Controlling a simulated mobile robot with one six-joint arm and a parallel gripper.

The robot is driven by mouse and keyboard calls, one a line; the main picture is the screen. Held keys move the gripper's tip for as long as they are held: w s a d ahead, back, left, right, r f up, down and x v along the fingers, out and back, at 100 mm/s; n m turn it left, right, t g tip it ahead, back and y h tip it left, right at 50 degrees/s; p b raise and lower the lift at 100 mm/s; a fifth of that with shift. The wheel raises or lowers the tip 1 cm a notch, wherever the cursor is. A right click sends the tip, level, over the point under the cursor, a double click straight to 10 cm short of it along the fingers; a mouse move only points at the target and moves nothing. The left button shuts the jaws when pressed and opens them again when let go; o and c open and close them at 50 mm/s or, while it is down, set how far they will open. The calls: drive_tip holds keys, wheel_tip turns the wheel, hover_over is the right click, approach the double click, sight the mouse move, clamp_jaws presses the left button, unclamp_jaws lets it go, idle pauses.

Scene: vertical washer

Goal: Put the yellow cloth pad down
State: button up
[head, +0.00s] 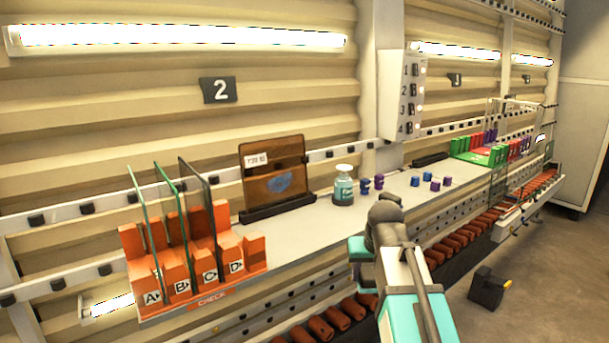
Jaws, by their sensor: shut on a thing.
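My arm rises from the bottom edge, right of the middle, in front of the shelf. Its teal and white link ends in a dark joint at the height of the shelf. My gripper's fingers cannot be made out; they are hidden behind the arm or out of the picture. I cannot make out the yellow cloth pad either. A dark block (487,288) with a small yellow-orange tip shows low at the right; I cannot tell what it is.
The grey shelf (300,228) bears an orange rack (200,262) with upright glass panes, a brown pane in a dark stand (275,178), a labelled bottle (344,187) and small blue and purple pieces (433,184). Bare shelf lies left of my arm. Brown rolls (340,318) lie below.

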sight(371, 282)
drive_tip(key=shift+s, duration=0.1)
idle(0.4)
drive_tip(key=shift+s, duration=1.75)
drive_tip(key=shift+d, duration=0.1)
